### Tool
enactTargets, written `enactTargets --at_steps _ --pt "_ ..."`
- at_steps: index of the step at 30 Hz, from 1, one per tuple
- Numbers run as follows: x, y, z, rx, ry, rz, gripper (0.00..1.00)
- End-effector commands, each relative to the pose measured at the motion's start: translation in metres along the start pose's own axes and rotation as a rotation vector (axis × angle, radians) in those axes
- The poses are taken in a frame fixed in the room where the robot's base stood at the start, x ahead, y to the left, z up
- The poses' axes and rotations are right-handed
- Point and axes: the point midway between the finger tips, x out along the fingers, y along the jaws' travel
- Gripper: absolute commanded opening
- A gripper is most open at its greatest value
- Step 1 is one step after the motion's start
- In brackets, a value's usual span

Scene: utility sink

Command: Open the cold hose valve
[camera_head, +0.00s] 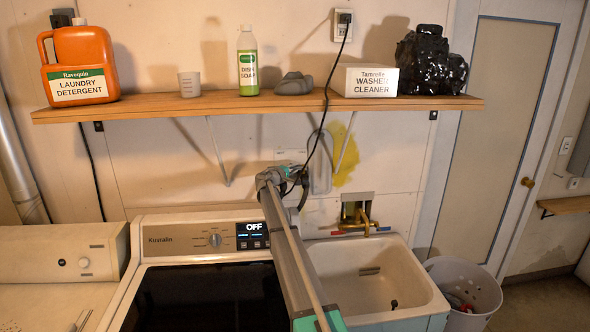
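A recessed wall box (346,212) with brass fittings (362,218) sits low on the wall above the sink. A red strip (341,234) shows below it on the left and a blue strip (384,229) on the right. The cold hose valve's handle is too small to make out, so I cannot tell how it is turned. My arm reaches up from the bottom centre. My gripper (302,188) is at its far end, left of the box and apart from it in the picture. Its fingers are small, dark and partly hidden by my arm.
A washer (190,240) stands left of the utility sink (372,272), and a white bin (478,290) on its right. A wooden shelf (290,102) with bottles and boxes hangs above. A black cord (326,95) runs from the outlet down toward my arm's end.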

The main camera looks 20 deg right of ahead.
Motion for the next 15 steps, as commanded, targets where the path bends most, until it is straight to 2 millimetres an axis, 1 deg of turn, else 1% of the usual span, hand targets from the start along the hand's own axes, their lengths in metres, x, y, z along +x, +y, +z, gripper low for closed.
enactTargets --at_steps 1,3,8,9,15 --pt "-0.0002 0.0000 -0.0001 0.000 0.000 0.000 0.10" --pt "-0.0003 0.0000 -0.0002 0.000 0.000 0.000 0.00" --pt "-0.0006 -0.0001 -0.0004 0.000 0.000 0.000 0.00" --pt "0.0063 -0.0001 0.0029 0.000 0.001 0.000 0.00" --pt "-0.0023 -0.0001 -0.0007 0.000 0.012 0.000 0.00"
